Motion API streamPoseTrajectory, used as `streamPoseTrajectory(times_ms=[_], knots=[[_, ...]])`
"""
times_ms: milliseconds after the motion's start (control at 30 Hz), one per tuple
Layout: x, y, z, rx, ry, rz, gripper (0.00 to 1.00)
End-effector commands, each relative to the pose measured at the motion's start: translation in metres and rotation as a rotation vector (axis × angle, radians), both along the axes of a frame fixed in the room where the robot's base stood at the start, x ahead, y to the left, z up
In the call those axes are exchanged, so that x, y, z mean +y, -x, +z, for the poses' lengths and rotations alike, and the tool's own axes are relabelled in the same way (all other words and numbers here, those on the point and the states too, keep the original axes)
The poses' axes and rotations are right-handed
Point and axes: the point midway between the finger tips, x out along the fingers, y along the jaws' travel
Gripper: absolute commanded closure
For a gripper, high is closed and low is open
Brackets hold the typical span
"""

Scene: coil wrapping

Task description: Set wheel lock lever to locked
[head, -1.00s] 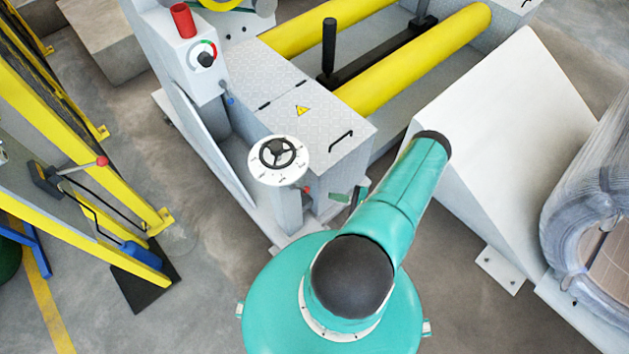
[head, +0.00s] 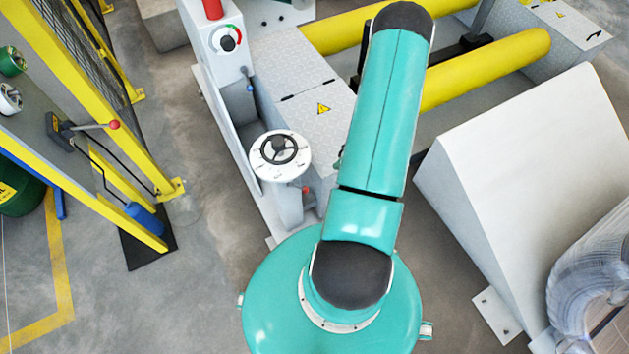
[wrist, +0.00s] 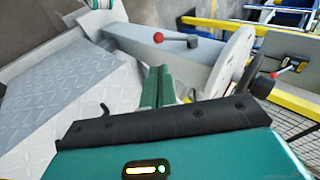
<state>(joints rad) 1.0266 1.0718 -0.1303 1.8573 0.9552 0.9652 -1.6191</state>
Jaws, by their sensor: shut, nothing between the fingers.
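The wheel lock lever, a short dark lever with a red knob (wrist: 158,38), sticks out from the side of the grey handwheel pedestal (wrist: 190,65) in the wrist view. In the head view only a small red spot (head: 305,189) shows below the white dial with the black handwheel (head: 279,149). My gripper (wrist: 160,78), with green fingers, is shut and empty. In the wrist view its tips appear just below the lever, apart from it as far as I can tell. In the head view my arm hides most of the gripper. I cannot read the lever's lock position.
A grey tread-plate cover (head: 318,95) with a handle lies beside the pedestal. Yellow rollers (head: 480,72) are behind. A white wedge block (head: 520,150) stands at right. A yellow fence (head: 100,70) and another red-knobbed lever (head: 115,125) are at left. Floor between fence and pedestal is clear.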

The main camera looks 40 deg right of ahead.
Motion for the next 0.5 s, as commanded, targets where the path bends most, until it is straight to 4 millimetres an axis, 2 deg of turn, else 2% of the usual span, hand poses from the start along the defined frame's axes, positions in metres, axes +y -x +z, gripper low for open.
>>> streamPoseTrajectory(times_ms=[167,500], knots=[[0.008,-0.001,-0.007,0.0,0.007,0.002,1.0],[0.044,-0.024,-0.053,0.001,0.005,-0.003,1.0]])
